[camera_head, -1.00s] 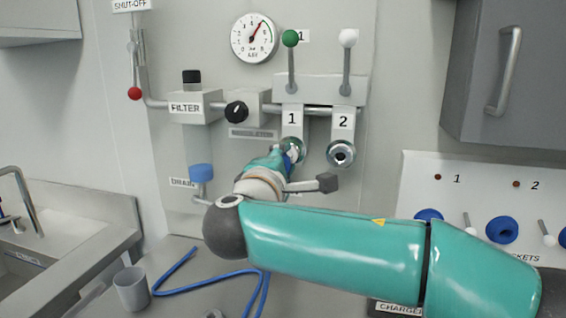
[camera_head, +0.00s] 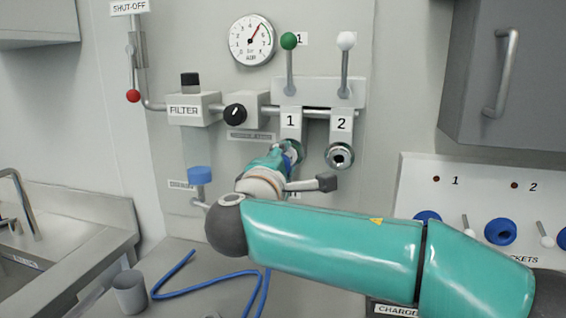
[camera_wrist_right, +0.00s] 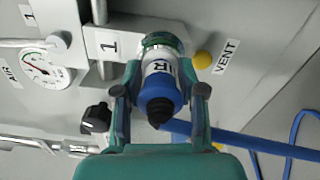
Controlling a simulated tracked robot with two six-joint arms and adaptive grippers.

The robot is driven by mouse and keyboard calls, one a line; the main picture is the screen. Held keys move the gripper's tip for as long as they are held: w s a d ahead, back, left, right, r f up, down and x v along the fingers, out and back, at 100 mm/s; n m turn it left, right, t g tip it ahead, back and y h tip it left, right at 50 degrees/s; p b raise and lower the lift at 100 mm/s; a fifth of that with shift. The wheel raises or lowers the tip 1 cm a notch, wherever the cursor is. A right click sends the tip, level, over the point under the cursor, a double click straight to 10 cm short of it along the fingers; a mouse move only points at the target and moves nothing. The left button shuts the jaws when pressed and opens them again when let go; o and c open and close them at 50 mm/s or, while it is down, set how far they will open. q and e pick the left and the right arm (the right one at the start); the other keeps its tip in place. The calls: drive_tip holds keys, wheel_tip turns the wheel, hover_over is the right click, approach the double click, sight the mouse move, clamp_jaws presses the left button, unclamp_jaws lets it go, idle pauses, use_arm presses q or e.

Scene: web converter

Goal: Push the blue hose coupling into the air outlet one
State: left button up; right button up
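The blue hose coupling (camera_wrist_right: 160,90), with a white lettered band, sits between the two fingers of my right gripper (camera_wrist_right: 160,80) in the right wrist view. The fingertips press on its sides. Its front end is at the metal ring of air outlet one (camera_wrist_right: 162,42), in line with it; I cannot tell how deep it is seated. In the head view, outlet one (camera_head: 293,149) shows below the label 1, mostly hidden behind my right gripper (camera_head: 284,154). The coupling's blue shows only slightly there. My left gripper is not in view.
Outlet two (camera_head: 340,155) is empty, to the right. A green-knobbed lever (camera_head: 289,41) and a white-knobbed lever (camera_head: 346,41) stand above. A yellow vent button (camera_wrist_right: 202,60) is close beside the coupling. The blue hose (camera_head: 205,284) lies on the counter by a grey cup (camera_head: 130,291).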

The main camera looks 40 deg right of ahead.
drive_tip(key=o, duration=0.3)
drive_tip(key=v, duration=1.2)
drive_tip(key=shift+f, duration=0.1)
